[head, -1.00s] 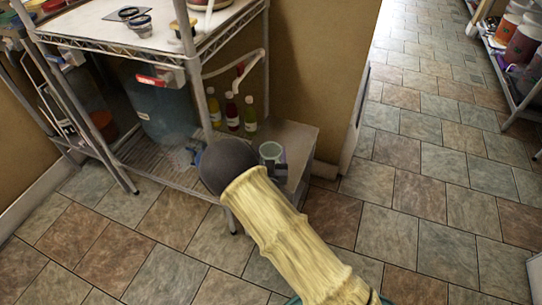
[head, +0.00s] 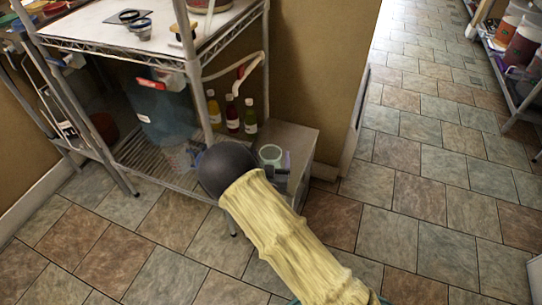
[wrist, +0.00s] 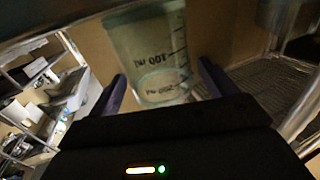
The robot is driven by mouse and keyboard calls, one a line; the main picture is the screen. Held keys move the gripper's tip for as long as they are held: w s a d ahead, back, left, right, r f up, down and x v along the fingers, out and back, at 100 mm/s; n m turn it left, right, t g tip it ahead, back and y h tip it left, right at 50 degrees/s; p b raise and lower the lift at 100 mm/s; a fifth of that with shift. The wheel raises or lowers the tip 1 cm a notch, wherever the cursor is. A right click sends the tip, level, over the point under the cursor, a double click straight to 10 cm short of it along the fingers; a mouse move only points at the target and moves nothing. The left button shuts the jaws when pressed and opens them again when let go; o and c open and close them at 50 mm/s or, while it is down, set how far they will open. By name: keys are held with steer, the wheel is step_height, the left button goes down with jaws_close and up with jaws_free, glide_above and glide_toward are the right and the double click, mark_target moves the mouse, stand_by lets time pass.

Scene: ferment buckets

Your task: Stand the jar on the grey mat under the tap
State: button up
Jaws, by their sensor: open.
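The jar (head: 271,154) is a pale, translucent cup on the low grey stand beside the wire rack. In the wrist view the jar (wrist: 148,38) shows dark volume marks and lies across the gap between my fingers. My gripper (wrist: 162,72) is open, with one purple finger on each side of the jar's near end. I cannot tell whether either finger touches it. In the head view my dark wrist hides most of the gripper. A blue bucket (head: 163,112) stands on the rack's lower shelf. I cannot clearly make out the tap or the grey mat.
Several bottles, including a red one (head: 232,113), stand behind the jar. The rack's front post (head: 198,85) and upper shelf (head: 110,32) are close on the left. The wall (head: 320,75) is behind the stand (head: 300,136). Tiled floor (head: 430,200) is clear at right.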

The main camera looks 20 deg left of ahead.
steer(key=p+v, duration=0.2)
steer(key=v, duration=0.9)
steer(key=shift+d, duration=0.1)
steer(key=w+d+m+g+h, duration=0.1)
steer(key=w+d, duration=0.1)
steer(key=w+d+r+m+g+h, duration=0.1)
steer(key=w, duration=0.1)
steer(key=w+d+g, duration=0.1)
steer(key=d, duration=0.1)
steer(key=shift+w+d+r+m+g+h, duration=0.25)
steer(key=shift+w+d+m+g+h, duration=0.1)
steer(key=shift+w+m+g+h, duration=0.05)
steer(key=d+r+m+g, duration=0.1)
steer(key=d+r+g, duration=0.3)
steer(key=d, duration=0.4)
steer(key=s+d+r+g, duration=0.3)
steer(key=s+d+r, duration=0.1)
steer(key=s+d, duration=0.3)
steer(key=s+d+r+n+g+h, duration=0.1)
steer(key=s+d+r+g, duration=0.3)
steer(key=s+d, duration=0.3)
steer(key=d+r, duration=0.1)
steer(key=d, duration=0.2)
steer(key=shift+r, duration=0.3)
steer(key=shift+o, duration=0.5)
